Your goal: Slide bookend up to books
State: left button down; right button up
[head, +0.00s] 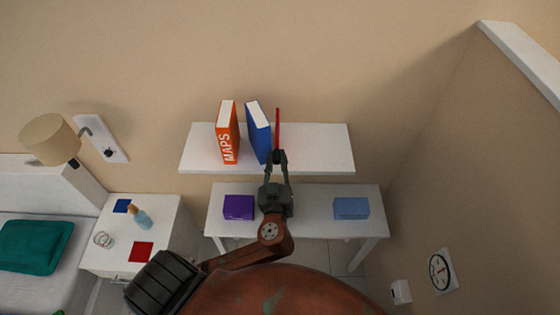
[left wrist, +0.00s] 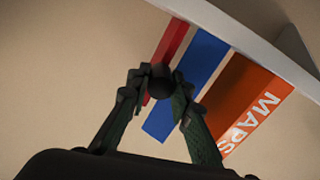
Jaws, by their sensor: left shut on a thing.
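A thin red bookend (head: 277,130) stands upright on the white wall shelf (head: 320,145), just right of the blue book (head: 258,133). The orange book (head: 228,135) marked MAPS stands left of the blue one, with a gap between them. My left gripper (head: 278,157) is at the shelf's front edge, shut on the bookend's dark round knob. In the left wrist view the fingers close around the knob (left wrist: 159,80); the red bookend (left wrist: 172,43) and blue book (left wrist: 190,80) show a narrow gap between them. My right gripper is in neither view.
The shelf is clear right of the bookend. Below it stands a white table (head: 310,222) with a purple box (head: 238,207) and a blue box (head: 351,208). At left are a nightstand (head: 165,225) with small things on it, a lamp (head: 50,138) and a bed.

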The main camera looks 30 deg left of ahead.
pick_arm(q)
jog(key=shift+d+f, duration=0.1)
jog(key=shift+f, duration=0.05)
jog(key=c, duration=1.7)
grip_release()
jog(key=shift+c, duration=0.2)
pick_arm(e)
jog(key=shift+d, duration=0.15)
pick_arm(q)
jog(key=v, duration=1.2)
